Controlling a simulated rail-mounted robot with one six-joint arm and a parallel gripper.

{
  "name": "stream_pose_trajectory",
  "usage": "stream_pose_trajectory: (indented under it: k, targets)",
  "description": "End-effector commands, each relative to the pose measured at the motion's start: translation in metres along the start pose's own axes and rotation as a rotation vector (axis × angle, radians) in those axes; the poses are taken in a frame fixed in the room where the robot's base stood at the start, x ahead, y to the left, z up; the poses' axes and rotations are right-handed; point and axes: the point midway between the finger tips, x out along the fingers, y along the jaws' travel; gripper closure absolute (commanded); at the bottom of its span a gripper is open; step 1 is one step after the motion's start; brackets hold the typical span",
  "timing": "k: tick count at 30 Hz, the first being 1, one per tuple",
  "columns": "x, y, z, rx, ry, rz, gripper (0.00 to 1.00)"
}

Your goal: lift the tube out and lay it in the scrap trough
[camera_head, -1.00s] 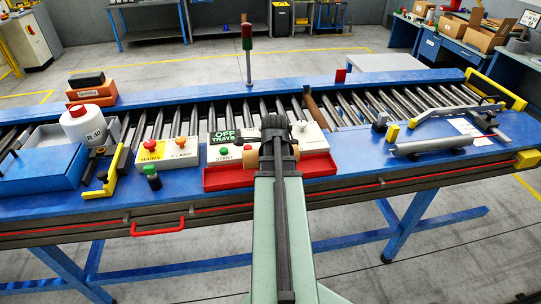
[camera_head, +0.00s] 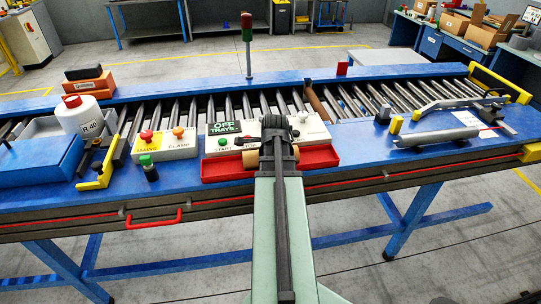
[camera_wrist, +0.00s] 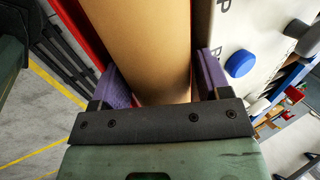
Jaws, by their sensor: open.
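The wrist view shows the tube (camera_wrist: 150,40) large, running between the two purple finger pads of my gripper (camera_wrist: 160,88). The jaws are open, with one finger on each side of the tube. The trough's red wall (camera_wrist: 82,35) is left of the tube in the wrist view. The gripper hides the tube's middle in the head view, and I cannot tell whether the tube rests on the trough floor.
A control box (camera_head: 222,137) with buttons stands right behind the trough. A white bottle (camera_head: 80,115) and a blue box (camera_head: 38,160) are at the left. A roller conveyor (camera_head: 190,108) runs behind.

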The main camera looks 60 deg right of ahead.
Motion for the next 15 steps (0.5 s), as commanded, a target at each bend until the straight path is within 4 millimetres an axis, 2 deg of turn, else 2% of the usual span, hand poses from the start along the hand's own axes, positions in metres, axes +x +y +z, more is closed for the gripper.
stream_pose_trajectory:
  k: [3,5,12,15]
  targets:
    - [-0.015,0.002,0.000,0.000,0.000,0.008,0.11]
    - [-0.027,0.002,0.000,0.000,0.000,0.008,0.06]
    - [-0.091,-0.002,0.000,0.000,0.000,0.004,0.06]
    - [-0.107,-0.002,0.000,0.000,0.000,0.002,0.06]
